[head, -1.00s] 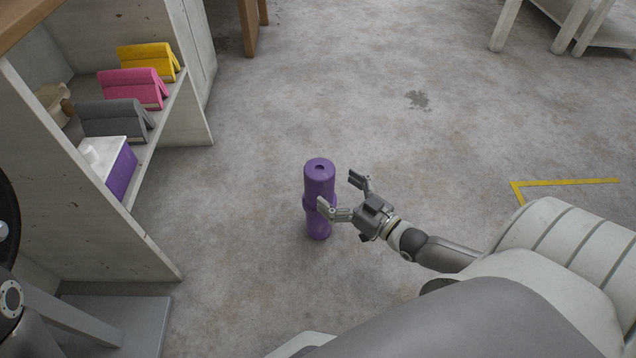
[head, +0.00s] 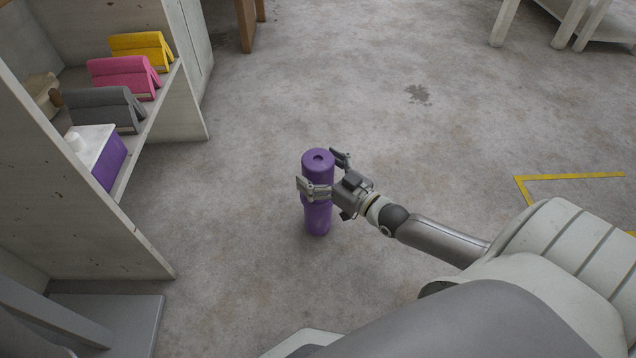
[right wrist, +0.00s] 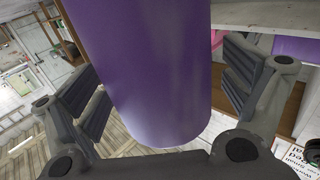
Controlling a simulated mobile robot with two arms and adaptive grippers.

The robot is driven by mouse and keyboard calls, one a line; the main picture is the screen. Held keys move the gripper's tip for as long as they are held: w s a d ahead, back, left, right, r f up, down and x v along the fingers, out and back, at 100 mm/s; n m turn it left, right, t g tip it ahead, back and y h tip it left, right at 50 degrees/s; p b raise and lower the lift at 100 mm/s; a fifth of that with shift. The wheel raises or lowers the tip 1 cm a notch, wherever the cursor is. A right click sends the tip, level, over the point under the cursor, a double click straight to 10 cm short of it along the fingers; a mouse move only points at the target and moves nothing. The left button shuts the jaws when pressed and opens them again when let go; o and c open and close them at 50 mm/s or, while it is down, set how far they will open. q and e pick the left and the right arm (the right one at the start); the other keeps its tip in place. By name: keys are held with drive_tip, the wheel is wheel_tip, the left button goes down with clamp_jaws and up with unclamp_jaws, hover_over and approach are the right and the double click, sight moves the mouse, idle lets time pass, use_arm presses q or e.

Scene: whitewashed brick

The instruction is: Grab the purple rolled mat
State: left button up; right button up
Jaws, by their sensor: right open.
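The purple rolled mat (head: 317,218) stands upright in the head view, left of my right arm. A small dark hole shows in its top end. My right gripper (head: 325,173) is open around the upper part of the mat, one finger on the near side and one at the far side. In the right wrist view the mat (right wrist: 150,75) fills the space between the two open fingers (right wrist: 165,100), with a gap showing on the right side. The mat's lower part is clear of the gripper in the head view. My left gripper is not in view.
A shelf unit (head: 85,215) at left holds a yellow (head: 140,47), a pink (head: 122,75) and a grey folded item (head: 100,106), and a purple-and-white box (head: 108,163). Yellow tape (head: 570,177) marks the floor at right. The floor around the mat is clear.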

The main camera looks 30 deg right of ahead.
drive_tip(key=c, duration=1.8)
drive_tip(key=shift+c, duration=0.5)
drive_tip(key=shift+r, duration=0.1)
